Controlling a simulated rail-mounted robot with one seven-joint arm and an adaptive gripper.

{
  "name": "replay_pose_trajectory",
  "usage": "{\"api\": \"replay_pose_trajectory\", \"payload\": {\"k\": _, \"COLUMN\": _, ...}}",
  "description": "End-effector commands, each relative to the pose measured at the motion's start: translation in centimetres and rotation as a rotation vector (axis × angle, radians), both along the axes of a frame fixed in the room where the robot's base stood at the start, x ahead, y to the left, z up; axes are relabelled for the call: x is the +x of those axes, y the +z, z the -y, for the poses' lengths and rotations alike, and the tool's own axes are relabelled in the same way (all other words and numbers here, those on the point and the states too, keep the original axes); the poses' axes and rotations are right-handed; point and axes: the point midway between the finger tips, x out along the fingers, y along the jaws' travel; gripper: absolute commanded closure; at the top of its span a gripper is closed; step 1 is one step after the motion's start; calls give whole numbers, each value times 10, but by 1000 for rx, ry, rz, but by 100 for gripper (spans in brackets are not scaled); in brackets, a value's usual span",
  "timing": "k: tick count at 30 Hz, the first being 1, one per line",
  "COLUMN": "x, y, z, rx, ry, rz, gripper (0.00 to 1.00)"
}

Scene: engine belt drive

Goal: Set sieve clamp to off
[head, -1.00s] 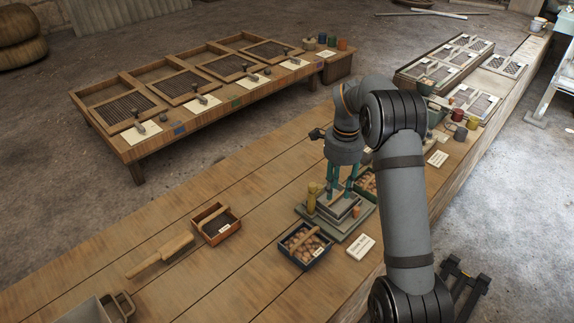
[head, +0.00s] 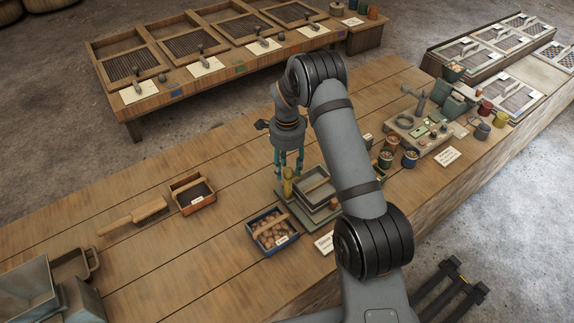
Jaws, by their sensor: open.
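A long wooden sieve bench (head: 190,90) stands at the back, holding several framed dark mesh panels, the leftmost sieve (head: 123,67) among them. Small dark-knobbed levers sit along its front rail, including a left one (head: 136,74), a middle one (head: 200,51) and a right one (head: 263,31). Pale cards lie beside them. I cannot tell which lever is the named sieve clamp, and the card text is too small to read. My gripper (head: 289,172) points down with teal fingers, open and empty. In the picture it is beside the yellow post and stacked grey tray, apart from the levers.
Below my gripper are a yellow post (head: 288,182), a grey tray (head: 318,186) and a blue-rimmed box of round brown items (head: 272,232). The far-left front table (head: 60,215) has bare room.

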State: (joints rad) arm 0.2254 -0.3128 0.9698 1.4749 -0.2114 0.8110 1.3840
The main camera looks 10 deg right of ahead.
Motion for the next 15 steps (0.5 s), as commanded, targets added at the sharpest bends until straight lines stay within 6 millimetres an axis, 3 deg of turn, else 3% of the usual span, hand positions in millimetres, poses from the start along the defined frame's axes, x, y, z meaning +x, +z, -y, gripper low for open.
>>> {"api": "replay_pose_trajectory", "payload": {"k": 7, "x": 0, "y": -1, "z": 0, "rx": 0, "ry": -1, "rz": 1, "gripper": 58}}
{"api": "replay_pose_trajectory", "payload": {"k": 15, "x": 0, "y": 0, "z": 0, "rx": 0, "ry": 0, "rz": 0, "gripper": 74}}
